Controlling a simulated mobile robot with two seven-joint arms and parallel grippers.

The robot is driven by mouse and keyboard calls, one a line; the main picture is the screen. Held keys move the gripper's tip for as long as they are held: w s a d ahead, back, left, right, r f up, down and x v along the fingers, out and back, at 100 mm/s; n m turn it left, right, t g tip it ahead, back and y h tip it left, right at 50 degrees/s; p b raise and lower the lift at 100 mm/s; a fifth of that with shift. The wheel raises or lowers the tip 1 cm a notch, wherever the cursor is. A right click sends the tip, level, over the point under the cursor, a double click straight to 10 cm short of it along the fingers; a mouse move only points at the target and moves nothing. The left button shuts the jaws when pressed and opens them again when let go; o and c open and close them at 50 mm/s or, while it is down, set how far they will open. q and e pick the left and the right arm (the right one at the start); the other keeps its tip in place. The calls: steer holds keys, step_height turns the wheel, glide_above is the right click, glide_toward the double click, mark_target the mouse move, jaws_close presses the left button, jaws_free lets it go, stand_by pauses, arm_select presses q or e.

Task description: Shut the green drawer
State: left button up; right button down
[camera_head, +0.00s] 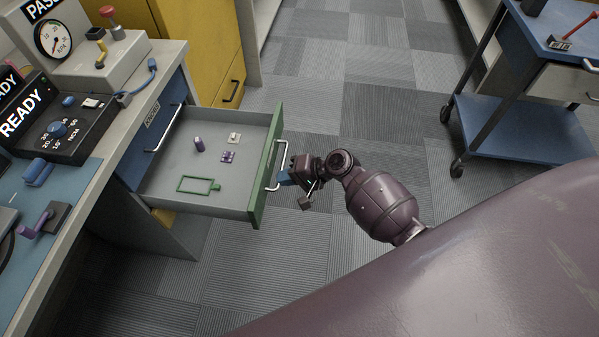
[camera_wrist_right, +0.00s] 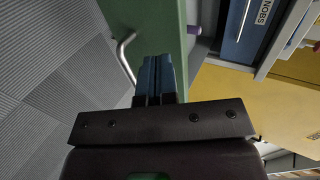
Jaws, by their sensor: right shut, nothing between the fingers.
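The green drawer (camera_head: 267,165) stands pulled out from the workbench, with its green front facing right and a silver handle (camera_head: 278,166) on it. Inside lie a purple cylinder (camera_head: 199,144), a small purple part (camera_head: 228,156), a pale square part (camera_head: 234,138) and a green frame (camera_head: 198,185). My right gripper (camera_head: 286,177) is shut and empty at the drawer front, beside the handle. In the right wrist view its blue fingertips (camera_wrist_right: 156,77) are together in front of the green front (camera_wrist_right: 150,25), close to the handle (camera_wrist_right: 125,58); I cannot tell whether they touch. My left gripper is not in view.
The workbench (camera_head: 150,95) on the left carries a gauge box and a READY panel (camera_head: 60,125). A yellow cabinet (camera_head: 205,40) stands at the back. A blue cart (camera_head: 530,120) is at right. The carpet between is clear.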

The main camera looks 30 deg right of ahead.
mark_target(263, 176)
steer(key=shift+w+a, duration=0.7)
steer(key=shift+a, duration=0.3)
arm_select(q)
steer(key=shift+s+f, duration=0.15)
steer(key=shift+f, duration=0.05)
arm_select(e)
steer(key=shift+w+a+r, duration=0.1)
steer(key=shift+w+a, duration=0.3)
steer(key=shift+a, duration=0.15)
steer(key=shift+w+a, duration=0.15)
steer(key=shift+a, duration=0.1)
arm_select(q)
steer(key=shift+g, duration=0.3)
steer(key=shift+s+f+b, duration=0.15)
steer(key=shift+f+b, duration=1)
steer(key=shift+b, duration=0.3)
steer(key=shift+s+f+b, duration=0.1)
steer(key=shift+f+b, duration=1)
steer(key=shift+b, duration=0.35)
arm_select(e)
steer(key=w+a, duration=0.7)
steer(key=a, duration=0.4)
steer(key=w+a, duration=0.8)
steer(key=a, duration=0.4)
steer(key=shift+w, duration=0.3)
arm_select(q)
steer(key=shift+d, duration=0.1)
arm_select(e)
steer(key=shift+s, duration=0.1)
